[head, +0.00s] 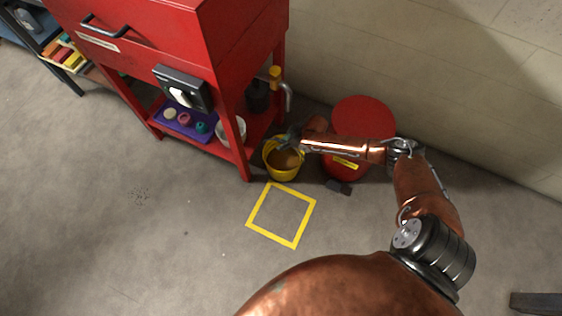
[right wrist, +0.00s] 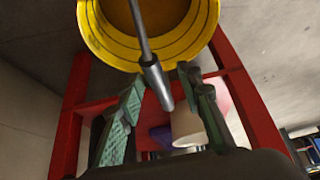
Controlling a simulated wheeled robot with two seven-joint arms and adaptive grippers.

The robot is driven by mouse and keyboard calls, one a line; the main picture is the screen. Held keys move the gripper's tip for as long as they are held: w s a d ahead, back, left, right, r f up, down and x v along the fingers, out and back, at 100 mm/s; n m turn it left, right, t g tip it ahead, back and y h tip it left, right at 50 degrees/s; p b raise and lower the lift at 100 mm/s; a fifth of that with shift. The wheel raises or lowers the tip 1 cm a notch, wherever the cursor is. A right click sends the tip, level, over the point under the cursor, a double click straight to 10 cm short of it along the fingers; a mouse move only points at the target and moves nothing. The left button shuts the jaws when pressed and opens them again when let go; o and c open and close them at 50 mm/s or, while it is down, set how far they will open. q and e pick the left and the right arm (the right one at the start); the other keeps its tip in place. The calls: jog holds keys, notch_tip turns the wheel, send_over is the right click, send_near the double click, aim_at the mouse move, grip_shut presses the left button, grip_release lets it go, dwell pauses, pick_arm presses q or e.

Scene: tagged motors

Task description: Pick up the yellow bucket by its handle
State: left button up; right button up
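The yellow bucket (head: 269,165) stands on the floor beside the red cabinet's leg, with something brown inside. My right gripper (head: 288,139) is at the bucket's far rim in the head view. In the right wrist view, the bucket (right wrist: 97,38) fills the top of the picture. Its handle, a thin bar with a grey grip (right wrist: 155,82), reaches down between the two green-padded fingers of my right gripper (right wrist: 161,78). The fingers are apart, with gaps visible on both sides of the grip. My left gripper is not in view.
A red cabinet (head: 150,50) with a lower shelf stands left of the bucket. A tap (head: 285,88) juts from it above. A red drum (head: 362,112) stands right, under my right arm. A yellow square (head: 281,214) marks clear floor in front.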

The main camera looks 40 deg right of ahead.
jog(key=shift+w, duration=0.1)
jog(key=shift+c, duration=0.2)
grip_shut()
jog(key=shift+w+r, duration=0.2)
jog(key=shift+w, duration=0.1)
